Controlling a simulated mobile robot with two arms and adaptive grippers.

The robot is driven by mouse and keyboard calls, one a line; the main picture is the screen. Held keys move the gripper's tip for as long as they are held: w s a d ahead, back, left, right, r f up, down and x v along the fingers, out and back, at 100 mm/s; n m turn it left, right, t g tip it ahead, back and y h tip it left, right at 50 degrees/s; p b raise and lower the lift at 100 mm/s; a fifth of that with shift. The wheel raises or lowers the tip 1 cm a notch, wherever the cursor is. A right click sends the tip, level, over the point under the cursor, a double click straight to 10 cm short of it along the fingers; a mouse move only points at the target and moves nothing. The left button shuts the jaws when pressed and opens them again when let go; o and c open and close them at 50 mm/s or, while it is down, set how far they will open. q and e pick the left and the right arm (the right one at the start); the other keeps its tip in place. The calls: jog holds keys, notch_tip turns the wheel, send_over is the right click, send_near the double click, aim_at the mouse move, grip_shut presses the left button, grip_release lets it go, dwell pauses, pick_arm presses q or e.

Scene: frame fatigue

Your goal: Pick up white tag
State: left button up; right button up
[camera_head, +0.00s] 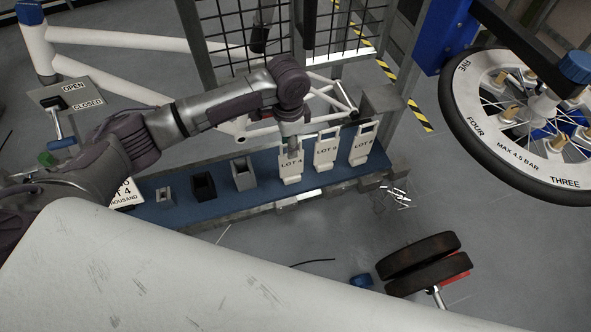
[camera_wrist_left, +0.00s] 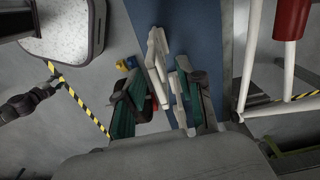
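Another white tag (camera_wrist_left: 158,62) is beyond. What looks like my right gripper (camera_wrist_left: 46,88) is small at the left edge.
The blue strip (camera_head: 185,210) also holds small grey and black blocks (camera_head: 203,187) left of the tags. A mesh rack (camera_head: 225,45) and white bicycle frame (camera_head: 110,40) stand behind. A spoked wheel (camera_head: 505,112) is at upper right. Black rollers (camera_head: 420,262) lie on the floor.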

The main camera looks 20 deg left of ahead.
aim_at(291, 164)
pick_arm(q)
jog(key=f, duration=0.4)
jog(key=shift+s+f, duration=0.2)
jog(key=shift+f, duration=0.7)
pick_arm(e)
jog(key=shift+s+a+r, duration=0.1)
jog(key=shift+s+a, duration=0.05)
jog(key=shift+a, duration=0.35)
jog(key=shift+s+a+r, duration=0.1)
jog(key=shift+a, duration=0.4)
pick_arm(q)
grip_shut()
pick_arm(e)
jog(key=shift+d, duration=0.3)
